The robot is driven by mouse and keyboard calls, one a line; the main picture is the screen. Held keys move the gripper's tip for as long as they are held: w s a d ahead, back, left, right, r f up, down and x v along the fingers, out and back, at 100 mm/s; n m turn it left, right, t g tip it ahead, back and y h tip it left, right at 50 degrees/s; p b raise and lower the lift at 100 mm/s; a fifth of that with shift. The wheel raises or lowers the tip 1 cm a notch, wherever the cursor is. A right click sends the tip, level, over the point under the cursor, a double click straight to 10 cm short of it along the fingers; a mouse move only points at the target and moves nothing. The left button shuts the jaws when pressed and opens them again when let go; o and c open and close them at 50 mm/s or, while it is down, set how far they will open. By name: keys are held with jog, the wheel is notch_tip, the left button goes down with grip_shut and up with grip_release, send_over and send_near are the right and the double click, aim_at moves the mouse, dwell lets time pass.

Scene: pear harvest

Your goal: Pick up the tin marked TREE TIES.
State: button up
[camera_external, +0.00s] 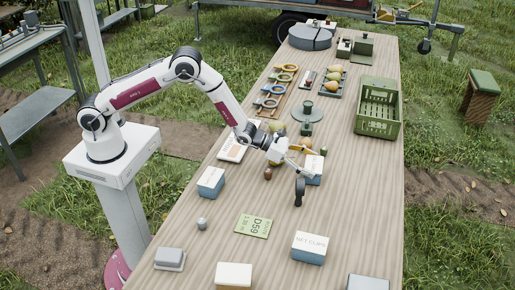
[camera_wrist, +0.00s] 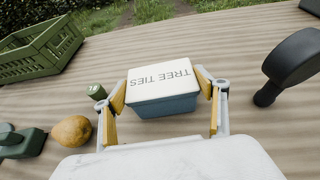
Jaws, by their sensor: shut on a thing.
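The tin marked TREE TIES (camera_wrist: 165,105) has a white lid and a blue-grey body. It is upright between the yellow-padded fingers of my gripper (camera_wrist: 163,98) in the wrist view, its lettering upside down there. My gripper (camera_external: 303,162) is shut on its two sides. In the external view the tin (camera_external: 314,179) is partly hidden behind the gripper, near the middle of the table. I cannot tell whether its base touches the wood.
A green crate (camera_external: 378,107) is farther back. The NET CLIPS tin (camera_external: 309,248) and a D59 card (camera_external: 254,226) are nearer the front.

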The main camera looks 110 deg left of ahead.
aim_at(310, 163)
jog(key=shift+r, duration=0.15)
jog(key=shift+r, duration=4.9)
